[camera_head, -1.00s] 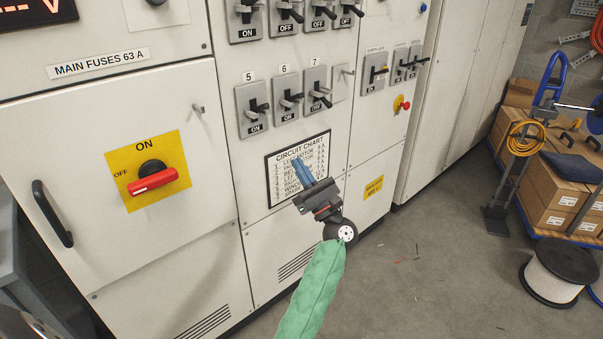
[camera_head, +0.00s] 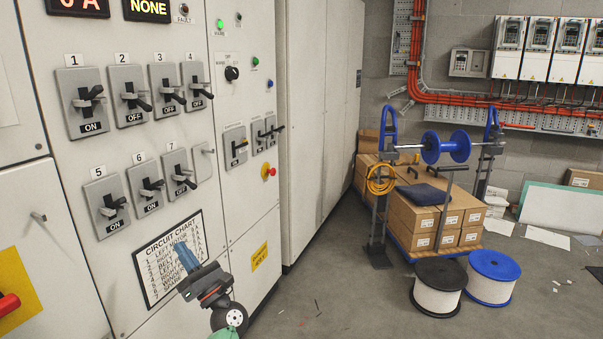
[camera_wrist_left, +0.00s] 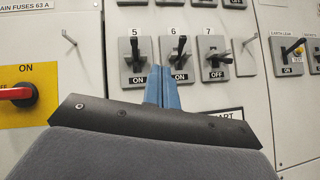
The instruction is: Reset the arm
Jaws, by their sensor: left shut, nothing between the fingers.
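My left gripper (camera_head: 186,256) shows in the head view in front of the circuit chart (camera_head: 168,258), below the numbered switches. Its blue fingers are together with nothing between them. In the left wrist view the fingers (camera_wrist_left: 162,88) point up toward switches 5 (camera_wrist_left: 134,56) and 6 (camera_wrist_left: 178,54), and whether they touch the panel cannot be told. My green-sleeved left arm is only just in view at the bottom of the head view. My right gripper is not in view.
Cable reels (camera_head: 438,287) and boxes on a cart (camera_head: 425,215) stand on the right. The grey floor (camera_head: 340,300) between is mostly clear.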

